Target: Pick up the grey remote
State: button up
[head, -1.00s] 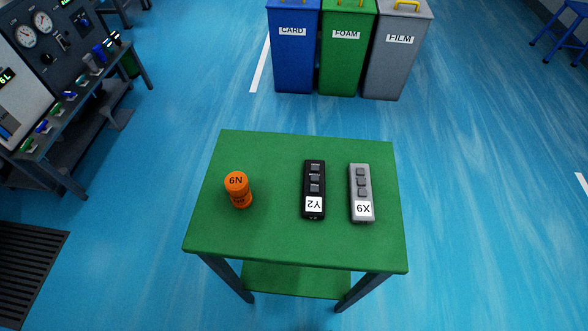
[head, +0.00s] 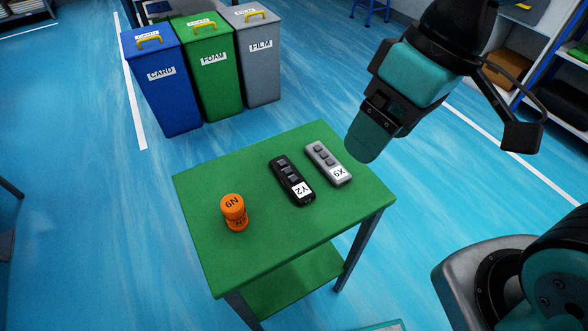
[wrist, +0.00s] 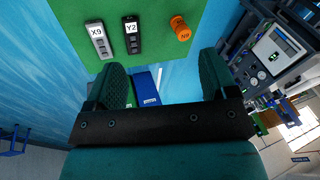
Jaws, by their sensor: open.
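The grey remote (head: 328,163), labelled X9, lies on the right part of the green table (head: 240,259), buttons up. It also shows in the wrist view (wrist: 101,44) at the upper left. The black remote (head: 291,181), labelled Y2, lies to its left, with a gap between them. My gripper (head: 367,138) is in the air by the table's right side in the head view, apart from the grey remote. In the wrist view its two fingers (wrist: 162,62) are spread with nothing between them. One finger is mostly hidden in the head view.
Blue CARD (head: 165,90), green FOAM (head: 212,75) and grey FILM (head: 258,70) bins stand behind the table. Shelves are at the far right. The table's front area is clear.

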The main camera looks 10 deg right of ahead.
jog(key=w+d+f+m+h+b, duration=0.1)
jog(key=w+f+h+b, duration=0.1)
jog(key=w+f, duration=0.55)
jog(key=w+d+f+m+h+b, duration=0.2)
jog(key=w+f, duration=0.2)
jog(key=w, duration=0.7)
send_over(336, 169)
jog(key=f, duration=1.1)
jog(key=shift+w+a+p, duration=0.1)
jog(key=shift+w+p, duration=0.2)
jog(key=shift+w, duration=0.05)
jog(key=shift+s+f, duration=0.25)
jog(key=shift+f, duration=1.3)
jog(key=shift+s+f, duration=0.2)
jog(key=shift+f, duration=1.35)
jog(key=c, duration=1.1)
